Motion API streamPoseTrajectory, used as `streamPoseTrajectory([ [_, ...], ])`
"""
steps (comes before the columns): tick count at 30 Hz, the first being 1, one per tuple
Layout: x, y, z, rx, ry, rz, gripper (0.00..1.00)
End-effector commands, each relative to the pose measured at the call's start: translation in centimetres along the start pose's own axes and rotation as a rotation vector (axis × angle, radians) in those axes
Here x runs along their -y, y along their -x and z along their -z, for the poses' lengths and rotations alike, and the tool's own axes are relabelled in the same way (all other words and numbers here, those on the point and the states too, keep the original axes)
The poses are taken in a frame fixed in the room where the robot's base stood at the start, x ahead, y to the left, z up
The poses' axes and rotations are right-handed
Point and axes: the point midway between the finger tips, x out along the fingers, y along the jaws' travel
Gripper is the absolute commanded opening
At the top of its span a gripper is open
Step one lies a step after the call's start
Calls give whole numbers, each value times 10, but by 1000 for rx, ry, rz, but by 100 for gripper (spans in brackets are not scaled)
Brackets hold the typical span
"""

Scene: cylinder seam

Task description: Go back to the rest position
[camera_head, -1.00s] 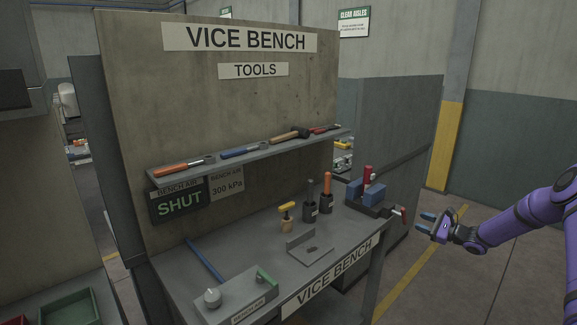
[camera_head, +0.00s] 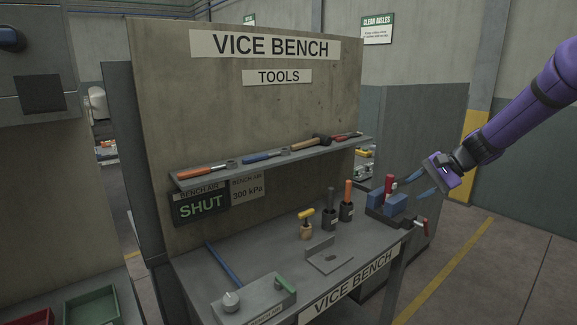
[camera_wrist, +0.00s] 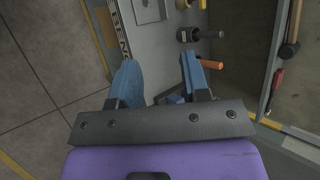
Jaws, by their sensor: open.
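My gripper (camera_head: 420,183) is at the right in the head view, at the end of my purple arm. Its two blue fingers (camera_wrist: 160,80) are spread apart in the wrist view with nothing held between them. It is just above and to the right of the blue vice (camera_head: 388,205) at the right end of the bench, apart from or in front of it; I cannot tell how far. A red-topped item (camera_head: 389,184) stands at the vice.
The vice bench (camera_head: 225,265) carries a bracket (camera_head: 328,262), a yellow-handled tool (camera_head: 305,222), two tools in dark holders (camera_head: 346,205) and a valve box (camera_head: 255,298). A shelf (camera_head: 270,165) holds several hand tools. The floor (camera_head: 500,270) to the right is clear.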

Motion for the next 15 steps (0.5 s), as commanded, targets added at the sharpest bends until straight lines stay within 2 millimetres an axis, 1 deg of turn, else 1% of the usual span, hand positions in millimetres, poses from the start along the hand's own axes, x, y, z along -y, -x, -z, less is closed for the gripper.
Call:
streamPoseTrajectory([
  [1,4,5,-19,-13,39,-35,43],
  [6,7,22,-74,-58,159,-152,43],
  [11,2,38,-124,-106,268,-251,43],
  [15,-6,53,-165,-151,361,-330,43],
])
